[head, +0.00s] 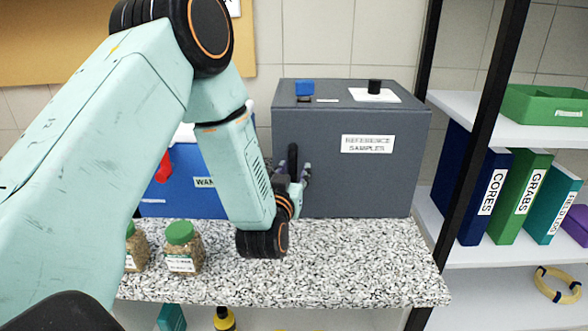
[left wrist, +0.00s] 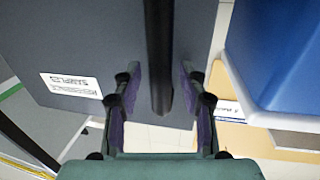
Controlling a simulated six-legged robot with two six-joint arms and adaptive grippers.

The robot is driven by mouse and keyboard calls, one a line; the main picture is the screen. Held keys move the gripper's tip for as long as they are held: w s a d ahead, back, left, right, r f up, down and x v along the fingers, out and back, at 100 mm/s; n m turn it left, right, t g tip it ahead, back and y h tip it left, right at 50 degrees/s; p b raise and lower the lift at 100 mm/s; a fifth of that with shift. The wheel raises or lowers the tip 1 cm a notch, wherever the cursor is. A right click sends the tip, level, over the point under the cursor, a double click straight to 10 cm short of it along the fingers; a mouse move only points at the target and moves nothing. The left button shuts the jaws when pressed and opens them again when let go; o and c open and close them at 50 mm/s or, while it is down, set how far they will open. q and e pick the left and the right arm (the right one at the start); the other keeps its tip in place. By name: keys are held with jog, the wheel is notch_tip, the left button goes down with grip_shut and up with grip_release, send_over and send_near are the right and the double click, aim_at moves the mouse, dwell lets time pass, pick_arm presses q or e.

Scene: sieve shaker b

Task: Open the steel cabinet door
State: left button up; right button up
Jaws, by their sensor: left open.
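The grey steel cabinet (head: 365,187) stands on the speckled counter, its door shut and labelled "REFERENCE SAMPLES". The door's dark upright bar handle (head: 292,158) is near its left edge, partly hidden by my left gripper. My left gripper (head: 299,181) is open in front of the door. In the left wrist view, the handle (left wrist: 159,55) lies between the two spread fingers of the gripper (left wrist: 161,85), with the grey door (left wrist: 95,35) behind it. I cannot tell whether a finger touches the handle. My right gripper is not in view.
A blue box (head: 195,185) stands left of the cabinet, partly behind my left arm. Green-lidded jars (head: 183,250) stand on the counter (head: 350,270) at front left. A shelf with a black post (head: 480,130) and binders is at right. Counter in front of the cabinet is clear.

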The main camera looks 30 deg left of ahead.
pick_arm(q)
jog(key=shift+w+a+r, duration=0.1)
jog(key=shift+w, duration=0.1)
jog(key=shift+s+r, duration=0.4)
jog(key=shift+s, duration=0.1)
jog(key=shift+w+f, duration=0.4)
jog(key=shift+w, duration=0.15)
jog(key=c, duration=0.3)
jog(key=shift+c, duration=1)
jog(key=shift+s+r, duration=0.3)
grip_shut()
jog(key=shift+w+f, duration=0.15)
jog(key=shift+w, duration=0.05)
jog(key=shift+s, duration=0.1)
